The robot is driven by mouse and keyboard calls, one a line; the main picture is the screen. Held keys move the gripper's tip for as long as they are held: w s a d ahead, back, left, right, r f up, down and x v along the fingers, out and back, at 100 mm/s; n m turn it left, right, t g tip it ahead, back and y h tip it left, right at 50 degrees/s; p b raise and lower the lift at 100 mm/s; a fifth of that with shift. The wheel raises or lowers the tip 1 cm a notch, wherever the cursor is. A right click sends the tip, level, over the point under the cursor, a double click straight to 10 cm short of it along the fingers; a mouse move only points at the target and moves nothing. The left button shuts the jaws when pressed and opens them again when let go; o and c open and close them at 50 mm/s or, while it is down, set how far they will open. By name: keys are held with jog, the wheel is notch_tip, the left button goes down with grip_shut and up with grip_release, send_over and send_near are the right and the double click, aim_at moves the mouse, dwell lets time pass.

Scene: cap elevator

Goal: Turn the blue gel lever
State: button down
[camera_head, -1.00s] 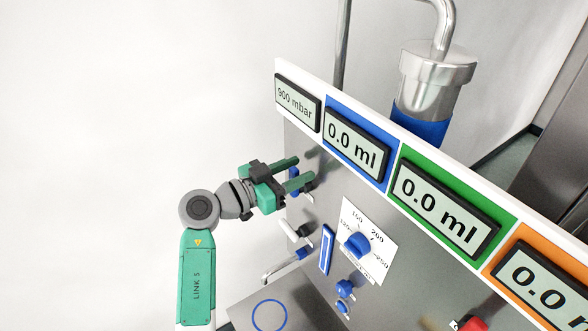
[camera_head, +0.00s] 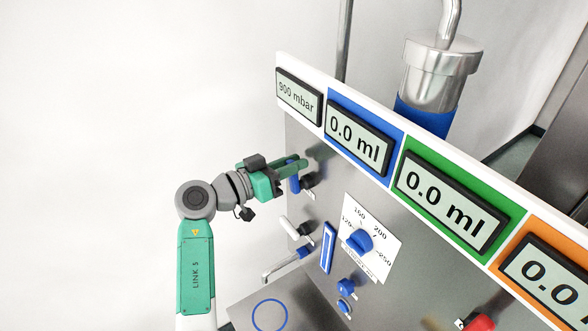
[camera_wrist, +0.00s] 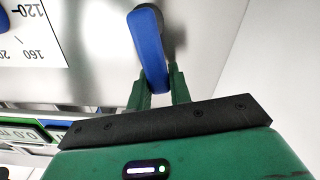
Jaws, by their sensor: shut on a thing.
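The blue lever (camera_wrist: 150,50) is an elongated rounded handle standing out from the metal panel. In the wrist view its near end lies between the two green fingers of my gripper (camera_wrist: 160,88), which are shut on it. In the head view my gripper (camera_head: 300,166) reaches the panel's left side, just below the 900 mbar display. The fingers partly cover the lever (camera_head: 293,184) there, so only a small blue part shows.
Below are a white-handled valve (camera_head: 291,229), a blue dial (camera_head: 359,241) and small blue knobs (camera_head: 345,287). A row of displays (camera_head: 356,140) runs above.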

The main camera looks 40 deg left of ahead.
jog(key=w+a+f+n, duration=0.1)
jog(key=a+f+n, duration=0.3)
jog(key=n, duration=1)
jog(key=shift+f+n, duration=0.4)
jog(key=shift+f, duration=0.35)
jog(key=c, duration=1.3)
grip_release()
jog(key=v, duration=0.8)
